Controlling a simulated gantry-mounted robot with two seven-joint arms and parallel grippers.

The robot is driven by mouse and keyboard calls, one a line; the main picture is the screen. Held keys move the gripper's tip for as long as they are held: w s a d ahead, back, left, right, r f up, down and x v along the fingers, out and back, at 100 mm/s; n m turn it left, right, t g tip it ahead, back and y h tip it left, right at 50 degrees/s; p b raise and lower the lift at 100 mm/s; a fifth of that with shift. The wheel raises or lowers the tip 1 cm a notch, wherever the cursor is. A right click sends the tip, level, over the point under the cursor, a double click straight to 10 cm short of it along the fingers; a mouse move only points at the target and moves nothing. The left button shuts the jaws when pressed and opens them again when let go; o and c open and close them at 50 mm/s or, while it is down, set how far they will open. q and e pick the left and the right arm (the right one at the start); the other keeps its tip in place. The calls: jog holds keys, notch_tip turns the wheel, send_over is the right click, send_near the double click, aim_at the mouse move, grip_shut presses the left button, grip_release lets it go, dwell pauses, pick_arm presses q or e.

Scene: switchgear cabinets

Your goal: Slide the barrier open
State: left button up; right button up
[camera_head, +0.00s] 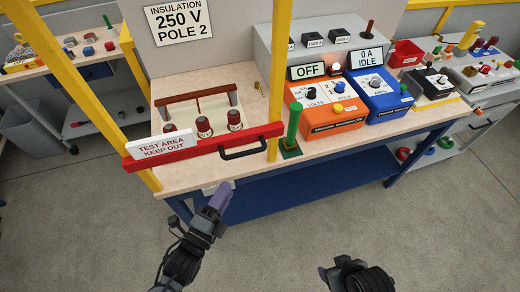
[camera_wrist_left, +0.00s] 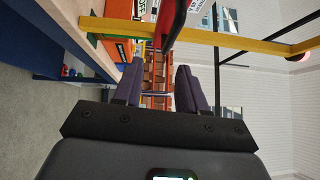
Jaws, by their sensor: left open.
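The barrier is a red bar (camera_head: 200,150) across the front of the test bench, between two yellow posts. It carries a white "TEST AREA KEEP OUT" sign (camera_head: 162,147) at its left and a black handle (camera_head: 243,150) towards its right end. My left gripper (camera_head: 222,192) has purple fingers and is below and in front of the bar, apart from the handle. In the left wrist view the gripper (camera_wrist_left: 160,85) is open and empty, with the red bar and dark handle (camera_wrist_left: 178,25) beyond its fingertips. My right gripper (camera_head: 338,270) is low at the bottom; its fingers are unclear.
Behind the bar stand several red-brown terminals (camera_head: 204,127). A green post (camera_head: 293,128) stands right of the bar's end, beside an orange unit (camera_head: 326,108) and a blue unit (camera_head: 382,98). The yellow post (camera_head: 279,70) rises near the handle. Floor in front is clear.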

aim_at(245, 153)
pick_arm(q)
jog(key=shift+m+h, duration=0.4)
jog(key=shift+m, duration=0.4)
jog(key=x, duration=0.8)
jog(key=r+x, duration=0.1)
jog(key=x, duration=0.4)
jog(key=shift+w+a+r, duration=0.1)
jog(key=shift+w+a, duration=0.05)
jog(key=shift+a, duration=0.25)
grip_shut()
